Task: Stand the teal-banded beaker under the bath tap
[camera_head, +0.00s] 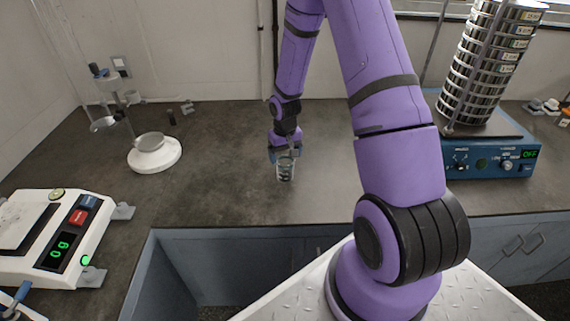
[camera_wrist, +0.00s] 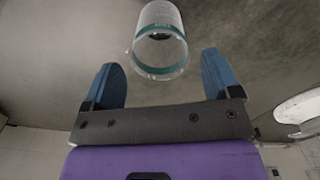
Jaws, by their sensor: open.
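The teal-banded beaker (camera_head: 286,171) is a small clear glass on the dark bench, near the middle of the head view. In the wrist view the beaker (camera_wrist: 160,42) shows its teal band near the rim and lies just beyond the fingertips, centred between them. My gripper (camera_head: 285,153) is open, with its two blue fingers apart, and it also shows in the wrist view (camera_wrist: 160,78). It is right at the beaker, on its far side in the head view. I cannot tell whether a finger touches the glass. No bath tap can be made out in either view.
A white balance (camera_head: 58,236) with a green display stands at the left. A stand with a white round base (camera_head: 154,155) is behind it. A tall sieve stack (camera_head: 485,70) on a blue shaker (camera_head: 488,155) stands at the right. The bench (camera_head: 225,190) around the beaker is clear.

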